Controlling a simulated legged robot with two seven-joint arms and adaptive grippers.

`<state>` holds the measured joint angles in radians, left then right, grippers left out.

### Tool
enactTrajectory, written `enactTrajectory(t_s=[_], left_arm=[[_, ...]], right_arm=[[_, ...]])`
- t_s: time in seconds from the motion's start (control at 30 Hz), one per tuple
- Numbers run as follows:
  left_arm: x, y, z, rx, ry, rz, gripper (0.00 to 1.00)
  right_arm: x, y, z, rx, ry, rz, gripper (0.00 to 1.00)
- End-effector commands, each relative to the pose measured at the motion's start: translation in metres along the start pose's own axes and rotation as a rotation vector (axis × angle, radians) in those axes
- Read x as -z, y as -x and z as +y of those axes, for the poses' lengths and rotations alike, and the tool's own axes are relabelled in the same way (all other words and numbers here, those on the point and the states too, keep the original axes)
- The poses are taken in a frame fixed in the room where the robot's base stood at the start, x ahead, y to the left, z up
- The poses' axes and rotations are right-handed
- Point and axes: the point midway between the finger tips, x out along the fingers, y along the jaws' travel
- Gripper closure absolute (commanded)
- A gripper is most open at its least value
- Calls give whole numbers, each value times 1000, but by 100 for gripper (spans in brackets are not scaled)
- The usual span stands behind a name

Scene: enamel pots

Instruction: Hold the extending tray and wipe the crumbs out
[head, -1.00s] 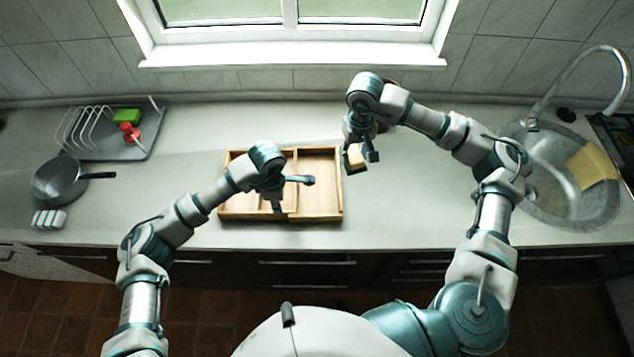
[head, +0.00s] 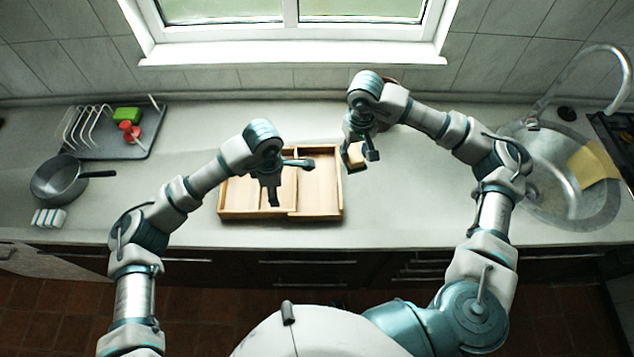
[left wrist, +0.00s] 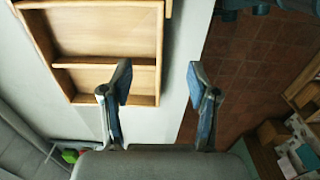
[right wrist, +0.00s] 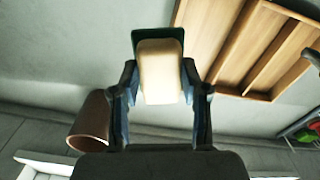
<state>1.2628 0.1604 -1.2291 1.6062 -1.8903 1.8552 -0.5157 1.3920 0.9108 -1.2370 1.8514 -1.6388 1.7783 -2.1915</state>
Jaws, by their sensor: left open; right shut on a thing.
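The wooden extending tray (head: 320,216) lies on the counter in the middle of the head view, with dividers inside; it also shows in the left wrist view (left wrist: 82,99) and right wrist view (right wrist: 262,96). My left gripper (head: 291,185) is open and empty above the tray in the head view. In the left wrist view its fingers (left wrist: 158,82) are apart, with counter edge and floor between them. My right gripper (right wrist: 160,85) is shut on a beige block with a dark green layer (right wrist: 160,72), just right of the tray in the head view (head: 355,156). No crumbs can be made out.
A dish rack (head: 100,150) with a green sponge (head: 127,115) and a red item stands left, near a pan (head: 58,182). The sink (head: 565,205) with a yellow cloth (head: 592,165) is right. A brown cylinder (right wrist: 90,122) stands near my right gripper.

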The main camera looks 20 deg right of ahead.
Motion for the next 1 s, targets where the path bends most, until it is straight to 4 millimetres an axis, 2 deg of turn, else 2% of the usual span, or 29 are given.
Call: enactTrajectory(t_s=[0.1, 0.2, 0.37, 0.47, 0.73, 0.83, 1.0], left_arm=[[0, 26, 1, -4, -1, 1, 40], [0, 42, 1, -2, 0, 2, 40], [-1, 56, 1, -1, 0, 1, 40], [-1, 66, 1, 0, 0, 0, 40], [0, 109, 1, -2, 0, 2, 40], [0, 117, 1, 0, 0, 1, 40], [0, 116, 1, 2, 0, 1, 40]], right_arm=[[0, 0, 0, 0, 0, 0, 93], [0, 0, 0, 0, 0, 0, 93], [0, 1, 0, 0, 0, 0, 93], [0, 5, 0, 0, 0, 1, 93], [0, 25, 0, 0, 0, 5, 93], [0, 28, 0, 0, 0, 5, 93], [0, 26, 0, 0, 0, 4, 93]])
